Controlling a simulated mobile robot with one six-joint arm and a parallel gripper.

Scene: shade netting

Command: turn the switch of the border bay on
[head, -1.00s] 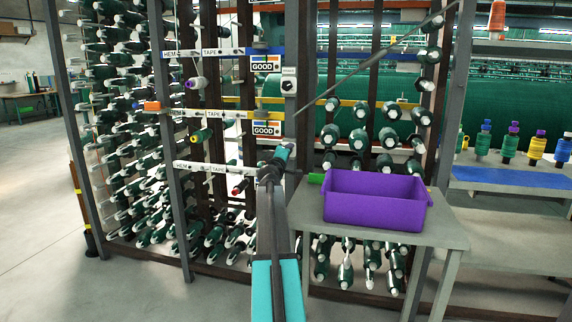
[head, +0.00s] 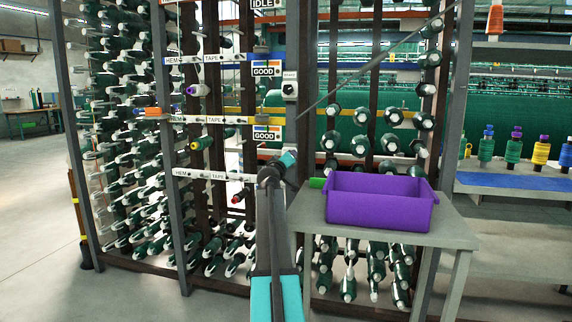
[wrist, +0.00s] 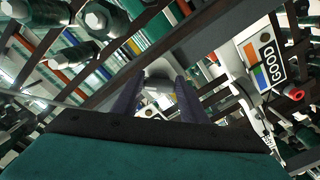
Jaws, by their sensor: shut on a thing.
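In the head view my gripper (head: 288,160) reaches up to the rack upright, just right of and below the lower GOOD sign (head: 267,133). In the wrist view my gripper's two dark fingers (wrist: 157,100) are closed around a small grey piece (wrist: 158,76), which looks like a switch knob. Its marking and angle cannot be made out, and my gripper hides that spot in the head view. Another switch box (head: 290,85) with a dark round knob sits higher on the same upright, beside the upper GOOD sign (head: 267,69). Its label is too small to read.
A purple bin (head: 380,208) stands on a grey table (head: 455,232) close to the right of my arm. Rack posts and several green spools surround the gripper. An IDLE sign (head: 267,3) shows at the top. Open floor (head: 35,220) lies at the left.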

